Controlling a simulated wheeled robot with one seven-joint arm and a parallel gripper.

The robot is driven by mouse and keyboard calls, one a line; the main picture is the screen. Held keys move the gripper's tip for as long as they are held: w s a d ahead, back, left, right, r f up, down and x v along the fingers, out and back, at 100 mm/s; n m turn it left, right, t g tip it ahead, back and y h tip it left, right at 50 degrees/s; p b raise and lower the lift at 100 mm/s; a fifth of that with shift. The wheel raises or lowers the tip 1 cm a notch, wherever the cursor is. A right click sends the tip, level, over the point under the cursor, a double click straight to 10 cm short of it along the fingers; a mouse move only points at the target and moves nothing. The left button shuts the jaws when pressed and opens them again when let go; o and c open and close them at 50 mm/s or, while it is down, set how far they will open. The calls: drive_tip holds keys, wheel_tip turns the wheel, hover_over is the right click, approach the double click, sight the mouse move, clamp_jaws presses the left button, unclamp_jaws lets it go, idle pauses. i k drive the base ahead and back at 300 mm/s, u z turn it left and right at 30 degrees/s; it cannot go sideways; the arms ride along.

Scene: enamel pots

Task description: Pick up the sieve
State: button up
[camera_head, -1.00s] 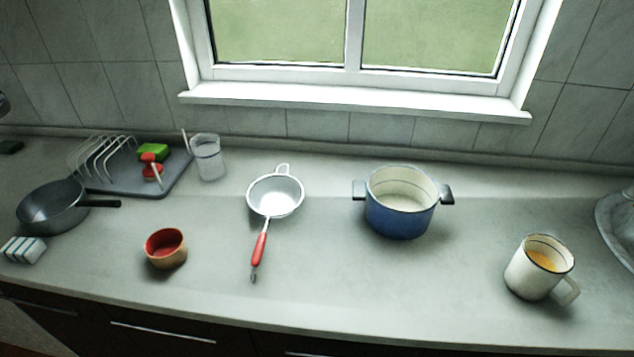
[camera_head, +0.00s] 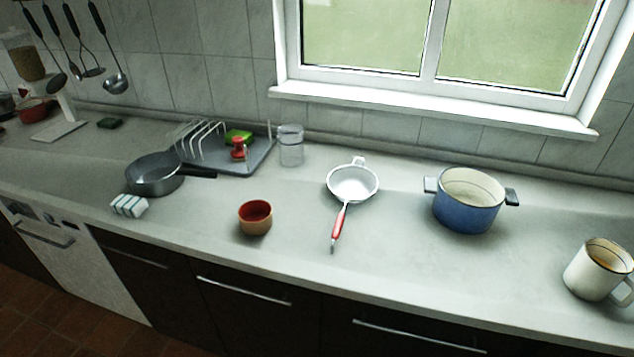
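The sieve (camera_head: 353,184) lies on the grey counter in the middle of the head view. It has a round pale metal mesh bowl, a small wire loop at its far side and a red handle (camera_head: 340,222) pointing toward the counter's front edge. Nothing covers it. My gripper does not show in the head view.
A blue pot (camera_head: 467,211) stands right of the sieve, with a white mug (camera_head: 597,273) farther right. A small red-lined bowl (camera_head: 255,224) is left of the handle. A glass jar (camera_head: 290,150), dish rack tray (camera_head: 258,161) and frying pan (camera_head: 151,179) stand farther left.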

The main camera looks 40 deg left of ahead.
sight(353, 184)
drive_tip(key=u, duration=1.55)
drive_tip(key=k, duration=0.4)
drive_tip(key=u, duration=0.55)
drive_tip(key=i, duration=0.95)
drive_tip(key=z, duration=0.65)
